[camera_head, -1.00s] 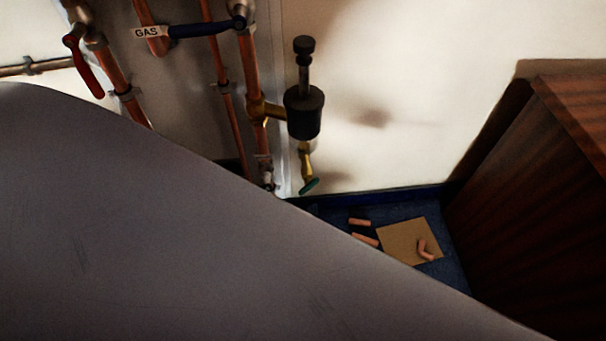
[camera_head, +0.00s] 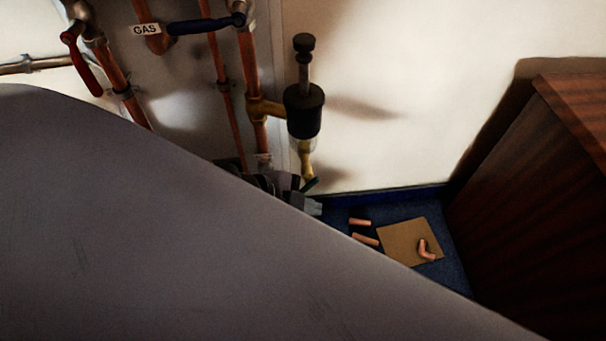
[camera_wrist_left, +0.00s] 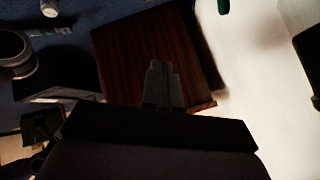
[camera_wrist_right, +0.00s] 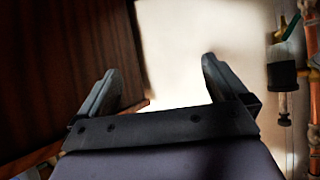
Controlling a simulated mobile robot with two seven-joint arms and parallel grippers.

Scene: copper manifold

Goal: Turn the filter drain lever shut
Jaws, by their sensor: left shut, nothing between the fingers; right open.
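The filter (camera_head: 304,110) is a dark cylinder with a black knob on top, standing off a copper pipe. Below it is a brass drain with a small green lever (camera_head: 311,184) at its foot. My left gripper (camera_head: 314,206) shows partly beside and just below the lever, the rest hidden by my own arm; I cannot tell if they touch. In the left wrist view its fingers (camera_wrist_left: 162,84) are together and empty, with a green piece (camera_wrist_left: 222,5) at the top edge. My right gripper (camera_wrist_right: 158,72) is open and empty; the green lever (camera_wrist_right: 291,26) shows at that view's right.
A blue gas lever (camera_head: 205,25) and a red lever (camera_head: 83,60) sit on pipes at upper left. A wooden cabinet (camera_head: 540,190) stands at right. Copper pieces and a cardboard sheet (camera_head: 400,240) lie on the blue floor. The wall right of the filter is clear.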

